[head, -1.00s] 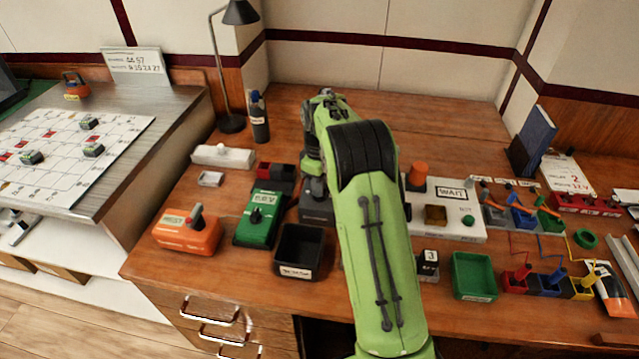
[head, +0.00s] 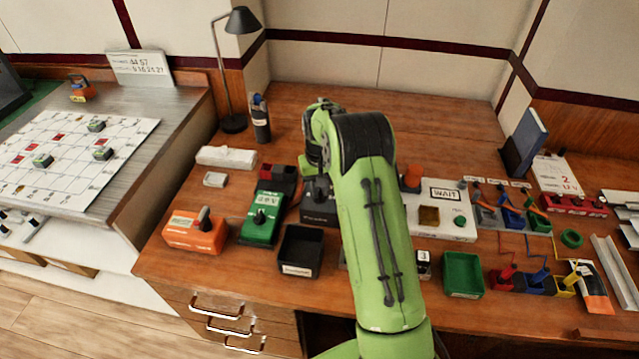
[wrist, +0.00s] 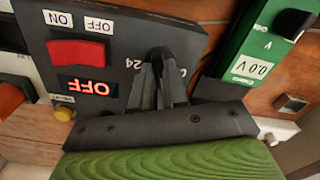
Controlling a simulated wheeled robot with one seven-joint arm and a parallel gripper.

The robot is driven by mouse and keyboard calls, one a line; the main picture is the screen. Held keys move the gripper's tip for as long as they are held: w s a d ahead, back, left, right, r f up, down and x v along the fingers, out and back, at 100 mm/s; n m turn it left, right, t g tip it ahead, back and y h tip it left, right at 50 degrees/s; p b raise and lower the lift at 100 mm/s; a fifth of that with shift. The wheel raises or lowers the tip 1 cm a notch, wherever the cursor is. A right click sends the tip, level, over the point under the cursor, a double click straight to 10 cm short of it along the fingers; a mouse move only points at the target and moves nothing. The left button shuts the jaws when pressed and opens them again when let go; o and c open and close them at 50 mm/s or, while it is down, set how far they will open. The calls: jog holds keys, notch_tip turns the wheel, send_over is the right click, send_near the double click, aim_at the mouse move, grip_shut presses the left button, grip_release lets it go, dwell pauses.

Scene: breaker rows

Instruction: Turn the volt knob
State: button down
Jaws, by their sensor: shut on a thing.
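A dark grey supply box (wrist: 185,35) fills the middle of the wrist view, with a red switch (wrist: 77,52), ON and OFF labels and a display reading OFF. Its black volt knob (wrist: 158,56) stands on the face near the printed 24. My gripper (wrist: 157,84) is shut on this knob, its fingers close together around it. The knob's pointer is hidden by the fingers. In the head view, the supply box (head: 318,212) shows only partly left of my green arm, and the knob and fingertips are hidden.
A green meter (wrist: 258,42) reading 0.0 V stands close beside the box; it also shows in the head view (head: 265,216). An orange box (head: 190,232) and a black tray (head: 299,252) lie to the left and front. A white WAIT board (head: 446,217) is on the right.

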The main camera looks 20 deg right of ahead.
aim_at(320, 191)
jog(key=m+p, duration=0.1)
jog(key=m, duration=0.3)
jog(key=shift+m, duration=2.6)
jog(key=c, duration=1.1)
grip_release()
jog(key=shift+c, duration=0.2)
notch_tip(320, 191, up, 16)
jog(key=p, duration=0.4)
